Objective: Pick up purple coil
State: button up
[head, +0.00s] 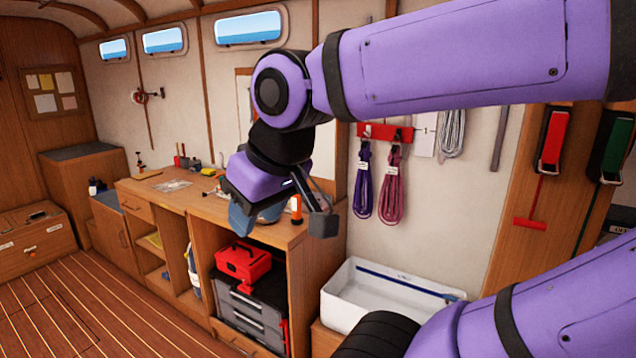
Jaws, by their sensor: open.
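A purple coil (363,188) hangs in a long loop from a red hook rail (386,133) on the far wall, right of the picture's middle. A pinker magenta coil (392,190) hangs close on its right. My gripper (281,219) is open, with its fingers spread, and appears left of the purple coil, in front of the workbench. I see nothing held between its fingers. It looks apart from both coils, though the depth between them is hard to judge.
A grey coil (452,132) hangs farther right. A white open bin (385,293) stands below the coils. The wooden workbench (160,187) carries small tools and an orange flashlight (296,209). A red toolbox (243,262) sits on its shelf. The floor at left is clear.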

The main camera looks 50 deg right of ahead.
aim_at(364, 172)
jog(key=i+z, duration=0.2)
jog(key=i, duration=0.2)
jog(key=i+j+z, duration=0.2)
jog(key=i, duration=0.2)
jog(key=i+l+z, duration=0.15)
jog(key=i+z, duration=0.25)
jog(key=i+l+z, duration=0.1)
jog(key=i+z, duration=0.15)
jog(key=z, duration=0.15)
jog(key=i+z, duration=0.4)
jog(key=k+j, duration=0.05)
